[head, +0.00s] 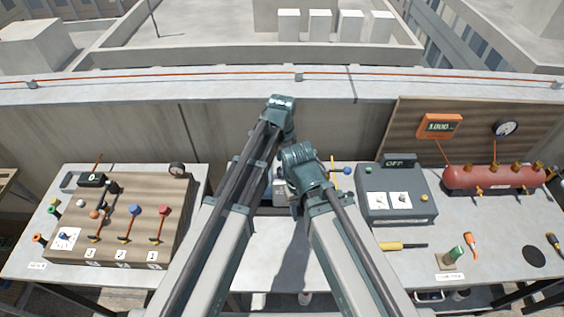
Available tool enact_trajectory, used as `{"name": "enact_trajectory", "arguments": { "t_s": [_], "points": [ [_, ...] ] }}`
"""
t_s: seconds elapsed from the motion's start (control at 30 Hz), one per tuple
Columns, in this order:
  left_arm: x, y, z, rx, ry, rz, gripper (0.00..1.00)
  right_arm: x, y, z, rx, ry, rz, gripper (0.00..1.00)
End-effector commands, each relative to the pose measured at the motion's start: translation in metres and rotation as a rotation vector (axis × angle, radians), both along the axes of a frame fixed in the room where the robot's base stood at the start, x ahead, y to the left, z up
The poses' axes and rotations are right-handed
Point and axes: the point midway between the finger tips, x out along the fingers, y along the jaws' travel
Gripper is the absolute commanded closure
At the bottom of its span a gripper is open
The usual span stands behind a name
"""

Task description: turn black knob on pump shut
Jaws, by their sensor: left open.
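I cannot tell for certain which unit is the pump. A grey box with an OFF display (398,205) stands right of centre; two white dial plates and a yellow knob show on it, but no clear black knob. A dark rounded knob (113,188) shows on the wooden board (125,178) at the left, among coloured knobs. My left gripper (281,188) is open, low in the middle between my arms and mostly covered by them, apart from the board and the grey box. My right arm's raised joint stands beside it; its gripper is hidden.
A red tank (492,177) with brass valves stands at the right, below an orange meter (439,126) and a gauge (505,128). A blue ball knob (347,171) shows just right of my arms. A yellow-handled tool (402,246) lies before the grey box. The front-middle bench is clear.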

Motion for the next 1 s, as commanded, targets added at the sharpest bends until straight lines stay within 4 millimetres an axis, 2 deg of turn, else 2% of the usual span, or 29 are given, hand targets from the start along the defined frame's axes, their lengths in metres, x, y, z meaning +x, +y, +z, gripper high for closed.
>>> {"name": "enact_trajectory", "arguments": {
  "t_s": [0.03,0.6,0.8,1.0],
  "points": [
    [0.0,0.0,0.013,0.0,0.0,0.0,0.27,0.0,0.0,0.013,0.0,0.0,0.0,0.5],
    [0.0,0.0,0.098,0.0,0.0,-0.001,0.27,0.0,0.0,0.098,0.002,0.001,-0.012,0.5],
    [0.0,0.0,0.115,0.0,0.0,-0.001,0.27,-0.001,0.0,0.115,0.002,0.002,-0.01,0.5],
    [0.0,0.0,0.115,0.0,0.0,-0.001,0.27,-0.001,0.0,0.116,0.002,0.002,-0.009,0.5]
  ]
}}
